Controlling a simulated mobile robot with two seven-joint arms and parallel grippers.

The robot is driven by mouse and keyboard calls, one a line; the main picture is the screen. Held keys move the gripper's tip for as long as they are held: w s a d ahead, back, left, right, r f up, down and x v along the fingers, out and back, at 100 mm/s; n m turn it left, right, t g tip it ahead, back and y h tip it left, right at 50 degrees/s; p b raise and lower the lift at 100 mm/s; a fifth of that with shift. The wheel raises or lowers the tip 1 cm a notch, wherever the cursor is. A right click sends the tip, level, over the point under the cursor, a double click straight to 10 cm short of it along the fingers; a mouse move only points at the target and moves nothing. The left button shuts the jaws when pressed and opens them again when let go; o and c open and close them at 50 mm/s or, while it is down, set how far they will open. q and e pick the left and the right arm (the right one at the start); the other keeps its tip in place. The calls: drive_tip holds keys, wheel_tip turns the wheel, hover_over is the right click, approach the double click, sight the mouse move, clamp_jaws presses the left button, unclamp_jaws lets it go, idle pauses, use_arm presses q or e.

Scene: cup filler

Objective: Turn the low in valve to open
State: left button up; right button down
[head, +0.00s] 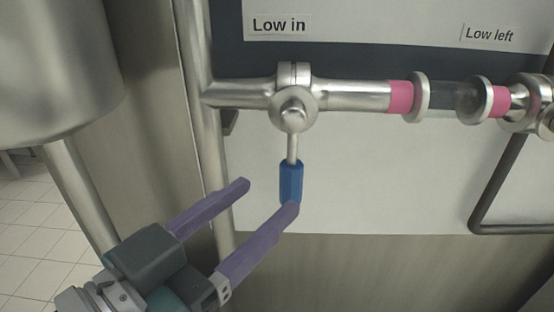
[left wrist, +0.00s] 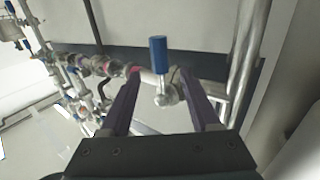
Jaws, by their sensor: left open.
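The low in valve (head: 293,102) is a steel fitting on a horizontal pipe, below the label "Low in" (head: 279,25). Its lever hangs straight down and ends in a blue handle (head: 291,180). My left gripper (head: 270,196) is open and empty, left of and below the handle. Its right fingertip overlaps the handle's lower end in the head view; I cannot tell whether they touch. In the left wrist view the blue handle (left wrist: 158,50) shows between and beyond the two purple fingers (left wrist: 157,78). My right gripper is not in view.
A vertical steel pipe (head: 205,140) stands left of the valve. Pink-banded couplings and a sight glass (head: 455,96) continue right, under the label "Low left" (head: 489,34). A bent dark rod (head: 500,180) is at the right. A large steel vessel (head: 55,70) fills the upper left.

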sight(292, 161)
use_arm(q)
drive_tip(key=shift+w+f, duration=0.2)
drive_tip(key=shift+f, duration=0.05)
drive_tip(key=shift+w+d+r, duration=0.1)
drive_tip(key=shift+w+d, duration=0.1)
drive_tip(key=shift+w, duration=0.1)
drive_tip(key=b+x, duration=0.2)
drive_tip(key=x, duration=0.7)
drive_tip(key=shift+s+d, duration=0.1)
clamp_jaws()
idle(0.7)
